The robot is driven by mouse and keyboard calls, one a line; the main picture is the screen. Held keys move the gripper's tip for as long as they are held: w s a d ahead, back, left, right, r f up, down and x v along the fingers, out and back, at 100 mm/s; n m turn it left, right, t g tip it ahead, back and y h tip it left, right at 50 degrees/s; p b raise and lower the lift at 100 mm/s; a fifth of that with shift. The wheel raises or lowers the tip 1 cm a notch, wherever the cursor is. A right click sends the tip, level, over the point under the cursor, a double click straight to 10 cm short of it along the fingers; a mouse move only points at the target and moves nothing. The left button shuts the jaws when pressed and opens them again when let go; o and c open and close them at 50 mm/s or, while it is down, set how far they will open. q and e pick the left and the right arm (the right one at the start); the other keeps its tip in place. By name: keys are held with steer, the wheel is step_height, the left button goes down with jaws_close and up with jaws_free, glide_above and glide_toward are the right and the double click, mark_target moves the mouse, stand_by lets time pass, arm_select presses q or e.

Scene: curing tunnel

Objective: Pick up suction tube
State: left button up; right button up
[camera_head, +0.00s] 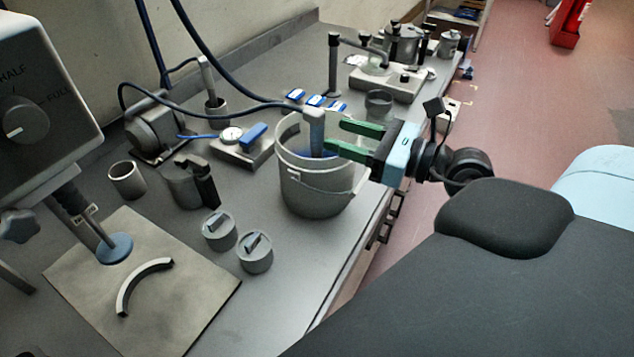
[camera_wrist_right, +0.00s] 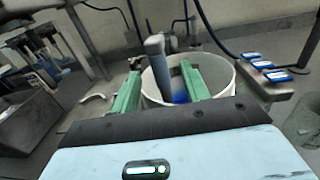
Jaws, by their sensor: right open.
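The suction tube (camera_head: 316,130) is a grey cylinder on a dark blue hose. It stands nearly upright in a grey bucket (camera_head: 315,195), its lower end hidden inside. My right gripper (camera_head: 335,136) reaches in from the right over the bucket's rim, its green fingers open and pointing at the tube. In the right wrist view the tube (camera_wrist_right: 157,65) shows between the spread fingers (camera_wrist_right: 161,72), with gaps on both sides. I cannot tell from the pictures how deep it sits between them. My left gripper is not in view.
Two lidded grey pots (camera_head: 255,252) stand in front of the bucket. A small tray (camera_head: 240,152) with a dial and blue block is left of it. Blue-labelled pieces (camera_head: 316,100) lie behind. A flat board (camera_head: 195,303) with a curved bar is front left.

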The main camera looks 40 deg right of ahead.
mark_target(323, 134)
steer(key=p+x, duration=0.1)
steer(key=x, duration=0.4)
steer(key=shift+a+f, duration=0.1)
steer(key=shift+f, duration=0.1)
steer(key=shift+w+a+f, duration=0.1)
steer(key=shift+w+a, duration=0.05)
steer(key=shift+w, duration=0.1)
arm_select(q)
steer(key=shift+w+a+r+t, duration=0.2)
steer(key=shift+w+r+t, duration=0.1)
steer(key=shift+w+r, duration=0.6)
arm_select(e)
steer(key=c, duration=0.7)
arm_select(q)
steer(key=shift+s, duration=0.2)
arm_select(e)
jaws_close()
